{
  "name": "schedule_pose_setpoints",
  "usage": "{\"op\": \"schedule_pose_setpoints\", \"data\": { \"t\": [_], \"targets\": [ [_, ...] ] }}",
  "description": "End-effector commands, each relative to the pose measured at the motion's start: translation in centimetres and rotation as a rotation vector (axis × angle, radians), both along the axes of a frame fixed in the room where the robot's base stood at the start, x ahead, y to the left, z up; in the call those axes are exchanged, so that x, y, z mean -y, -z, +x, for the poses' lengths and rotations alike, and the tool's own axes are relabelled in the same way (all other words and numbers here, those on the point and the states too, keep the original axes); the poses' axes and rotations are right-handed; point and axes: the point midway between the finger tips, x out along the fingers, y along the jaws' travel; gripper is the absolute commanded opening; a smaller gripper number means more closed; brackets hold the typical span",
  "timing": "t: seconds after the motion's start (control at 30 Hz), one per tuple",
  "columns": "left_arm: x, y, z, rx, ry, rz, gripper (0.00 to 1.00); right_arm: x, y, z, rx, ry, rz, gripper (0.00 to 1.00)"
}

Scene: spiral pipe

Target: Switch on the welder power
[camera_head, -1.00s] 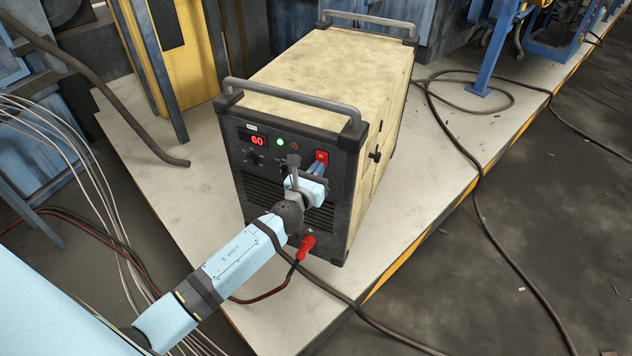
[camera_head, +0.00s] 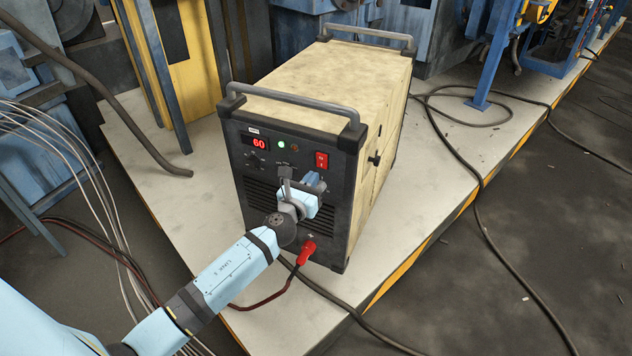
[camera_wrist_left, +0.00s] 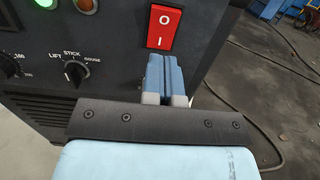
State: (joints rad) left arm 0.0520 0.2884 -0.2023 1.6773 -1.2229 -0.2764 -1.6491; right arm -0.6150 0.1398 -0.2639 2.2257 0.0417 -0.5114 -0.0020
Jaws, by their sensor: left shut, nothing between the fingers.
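The welder (camera_head: 330,85) is a cream box with a dark front panel and stands on a pale platform. Its red power switch (camera_head: 321,160), marked O and I, sits at the panel's upper right; it also shows in the left wrist view (camera_wrist_left: 165,27). The display (camera_head: 259,142) reads a red 60, and a green light (camera_head: 281,144) beside it glows. My left gripper (camera_head: 316,178) is shut and empty, in front of the panel just below the switch. In the left wrist view its blue fingers (camera_wrist_left: 164,60) point up towards the switch's lower edge; I cannot tell the exact gap.
Knobs (camera_wrist_left: 76,73) are left of the fingers. A red cable plug (camera_head: 307,250) is low on the panel, below my gripper. Grey handles (camera_head: 290,103) cross the welder's top. Dark cables (camera_head: 480,225) lie on the platform and floor at right.

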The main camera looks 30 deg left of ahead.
Motion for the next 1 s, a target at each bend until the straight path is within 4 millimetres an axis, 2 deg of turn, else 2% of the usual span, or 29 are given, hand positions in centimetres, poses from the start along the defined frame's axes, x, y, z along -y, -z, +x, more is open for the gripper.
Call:
{"op": "schedule_pose_setpoints", "data": {
  "t": [0.2, 0.43, 0.63, 1.0],
  "targets": [
    [0.2, 0.6, -5.1, -0.003, 0.002, 0.000, 0.00, 0.0, 0.0, -0.1, -0.002, -0.001, -0.001, 0.39],
    [0.5, 0.9, -8.9, -0.003, 0.003, 0.000, 0.00, -0.1, 0.0, 0.1, 0.003, 0.000, 0.002, 0.39],
    [0.5, 0.9, -10.0, -0.002, 0.002, 0.000, 0.00, -0.1, 0.0, 0.1, 0.003, -0.001, 0.004, 0.39],
    [0.6, 0.9, -10.0, -0.002, 0.002, 0.000, 0.00, -0.1, 0.0, 0.0, 0.004, -0.001, 0.002, 0.39]
  ]
}}
